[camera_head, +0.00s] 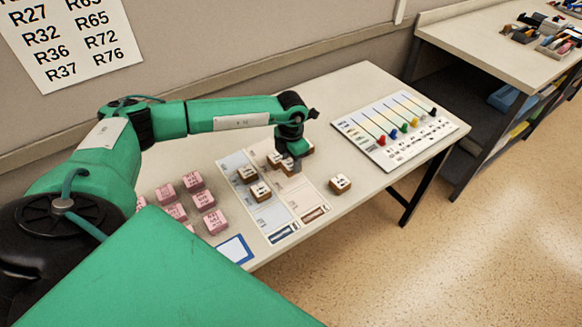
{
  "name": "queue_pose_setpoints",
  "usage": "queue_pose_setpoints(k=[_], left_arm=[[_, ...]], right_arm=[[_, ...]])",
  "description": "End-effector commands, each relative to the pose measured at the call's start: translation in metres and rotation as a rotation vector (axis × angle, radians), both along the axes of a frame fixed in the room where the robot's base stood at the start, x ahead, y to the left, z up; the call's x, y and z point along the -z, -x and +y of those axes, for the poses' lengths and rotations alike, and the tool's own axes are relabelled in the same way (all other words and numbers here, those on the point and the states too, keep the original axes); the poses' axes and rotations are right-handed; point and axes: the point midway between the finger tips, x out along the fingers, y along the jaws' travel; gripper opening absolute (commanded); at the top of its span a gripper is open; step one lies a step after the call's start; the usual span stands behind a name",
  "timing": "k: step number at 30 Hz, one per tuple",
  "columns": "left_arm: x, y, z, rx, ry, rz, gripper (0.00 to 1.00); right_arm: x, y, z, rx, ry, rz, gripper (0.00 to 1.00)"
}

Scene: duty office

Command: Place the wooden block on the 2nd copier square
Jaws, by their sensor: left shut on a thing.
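My left gripper (293,159) reaches down over the far end of a printed card (287,207) with two columns of squares. It is shut on a wooden block (288,168), mostly hidden under the fingers. Two more, a farther one (247,174) and a nearer one (260,191), sit on the card's left column. Another block (340,184) stands on the bare table right of the card. The square labels are too small to read.
Several pink blocks (193,181) stand left of the card, near a blue-framed card (235,249). A white board (397,130) with coloured sliders lies at the table's right end. The table (345,90) is clear behind the gripper. A shelf unit (495,50) stands beyond.

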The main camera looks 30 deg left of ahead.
Motion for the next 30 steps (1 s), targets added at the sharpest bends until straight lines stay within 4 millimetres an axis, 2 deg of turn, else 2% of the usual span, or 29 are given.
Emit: queue_pose_setpoints(k=[5,12,23,24,27,30], left_arm=[[0.011,0.000,0.000,0.000,-0.001,0.000,0.22],[0.044,0.000,0.000,-0.001,0.000,0.001,0.22],[0.051,0.000,0.000,0.000,-0.001,-0.001,0.22],[0.051,0.000,0.000,0.000,-0.001,-0.001,0.47],[0.050,0.000,0.000,0.000,-0.001,-0.001,0.66],[0.050,0.000,0.000,0.000,-0.001,-0.001,0.66]], right_arm=[[-0.003,0.000,0.000,0.000,0.000,0.000,0.36],[-0.011,0.000,0.001,0.001,-0.001,0.000,0.36],[-0.006,0.000,0.001,0.001,-0.001,0.000,0.36],[-0.006,0.000,0.001,0.001,-0.001,0.000,0.36],[-0.007,0.000,0.001,0.001,-0.001,0.000,0.36],[-0.007,0.000,0.001,0.001,-0.001,0.000,0.36]])
